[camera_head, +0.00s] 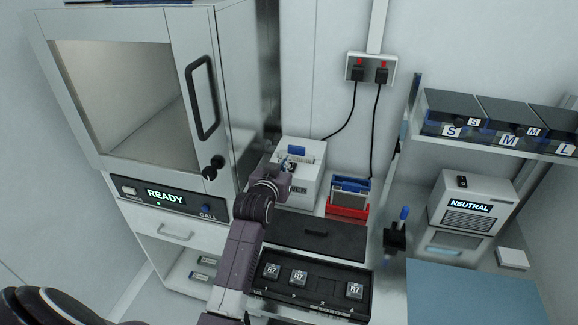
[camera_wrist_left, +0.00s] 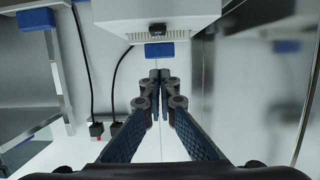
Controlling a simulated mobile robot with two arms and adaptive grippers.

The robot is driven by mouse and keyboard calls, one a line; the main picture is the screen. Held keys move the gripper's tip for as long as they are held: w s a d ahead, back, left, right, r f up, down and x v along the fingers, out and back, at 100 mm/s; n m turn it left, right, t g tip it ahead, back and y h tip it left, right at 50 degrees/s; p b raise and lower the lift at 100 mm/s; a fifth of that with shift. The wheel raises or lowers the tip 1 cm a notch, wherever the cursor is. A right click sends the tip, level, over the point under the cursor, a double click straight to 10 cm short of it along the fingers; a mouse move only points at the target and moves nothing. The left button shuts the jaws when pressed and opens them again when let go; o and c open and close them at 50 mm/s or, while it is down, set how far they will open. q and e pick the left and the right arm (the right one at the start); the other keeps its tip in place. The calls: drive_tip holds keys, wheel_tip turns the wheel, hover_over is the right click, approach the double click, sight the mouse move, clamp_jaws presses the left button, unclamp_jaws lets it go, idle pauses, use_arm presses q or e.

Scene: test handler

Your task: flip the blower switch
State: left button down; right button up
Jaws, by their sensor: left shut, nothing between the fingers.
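A white box with a dark grille and a lit NEUTRAL display (camera_head: 470,205) stands on the right; a small black switch (camera_head: 461,181) sits on its top. In the left wrist view the left gripper's fingers (camera_wrist_left: 160,78) are shut and empty, pointing toward a white vented box (camera_wrist_left: 155,15) with a small black part (camera_wrist_left: 158,29). Contact cannot be told. My right gripper is out of view.
A cabinet with a window and READY panel (camera_head: 165,195) stands left. A red holder (camera_head: 346,211) and a black tray (camera_head: 310,290) with several R7 chips lie near my left arm. A shelf with dark bins (camera_head: 500,120) overhangs on the right. A blue mat (camera_head: 470,295) is bare.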

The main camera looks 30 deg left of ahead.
sight(292, 167)
use_arm(q)
drive_tip(key=x, duration=0.3)
drive_tip(key=shift+w+p, duration=0.25)
drive_tip(key=shift+p, duration=0.15)
wheel_tip(292, 167, down, 3)
drive_tip(key=shift+r+p, duration=0.2)
drive_tip(key=shift+p, duration=0.2)
drive_tip(key=shift+s+f, duration=0.1)
drive_tip(key=shift+f, duration=0.6)
drive_tip(key=shift+f, duration=0.1)
